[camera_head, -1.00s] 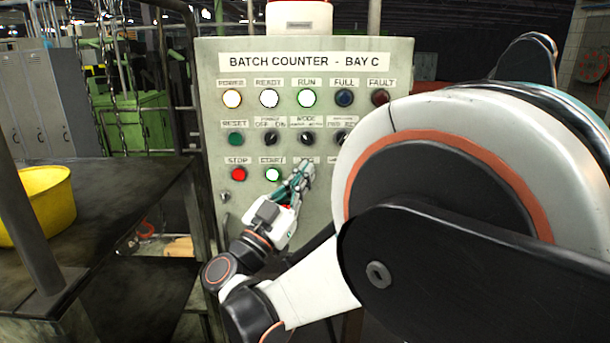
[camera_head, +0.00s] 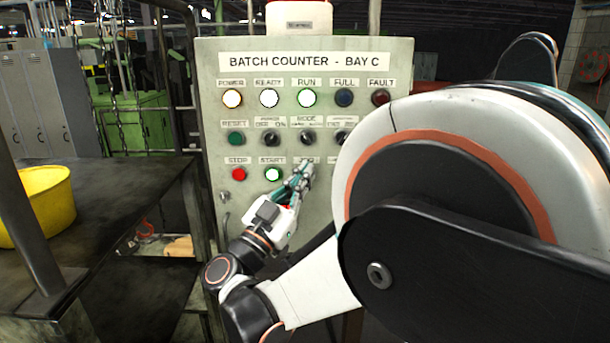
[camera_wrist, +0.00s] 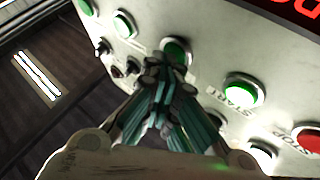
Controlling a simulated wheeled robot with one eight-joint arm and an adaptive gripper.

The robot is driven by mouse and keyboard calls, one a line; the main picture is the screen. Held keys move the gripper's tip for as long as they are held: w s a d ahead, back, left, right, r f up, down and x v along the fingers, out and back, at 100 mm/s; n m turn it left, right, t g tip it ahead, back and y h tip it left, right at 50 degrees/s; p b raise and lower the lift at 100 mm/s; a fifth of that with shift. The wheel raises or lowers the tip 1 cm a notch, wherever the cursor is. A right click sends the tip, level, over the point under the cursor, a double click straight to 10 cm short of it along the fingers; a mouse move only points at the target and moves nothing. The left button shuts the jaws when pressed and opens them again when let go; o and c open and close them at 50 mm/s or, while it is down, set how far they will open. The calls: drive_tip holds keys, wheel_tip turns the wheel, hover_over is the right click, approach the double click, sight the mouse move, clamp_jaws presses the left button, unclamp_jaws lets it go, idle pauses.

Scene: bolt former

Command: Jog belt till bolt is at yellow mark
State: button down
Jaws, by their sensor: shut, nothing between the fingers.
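The control panel (camera_head: 386,62) reads "BATCH COUNTER - BAY C". My gripper (camera_head: 306,168) is shut and empty, its fingertips at the button position right of the lit START button (camera_head: 272,174). In the head view it covers that button and most of its label. The wrist view shows a green button (camera_wrist: 176,50) just beyond my gripper's fingertips (camera_wrist: 166,72); I cannot tell whether they touch or press it. The START button (camera_wrist: 243,90) is beside it, to the right. The belt, bolt and yellow mark are not in view.
The red STOP button (camera_head: 239,174) is left of START. The POWER (camera_head: 232,98), READY (camera_head: 269,98) and RUN (camera_head: 307,98) lamps are lit; FULL and FAULT look dark. A dark table (camera_head: 120,190) with a yellow tub (camera_head: 45,200) stands left. My arm hides the panel's lower right.

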drive_tip(key=shift+s, duration=0.8)
drive_tip(key=s, duration=0.5)
drive_tip(key=shift+a+b, duration=0.1)
drive_tip(key=shift+b, duration=0.3)
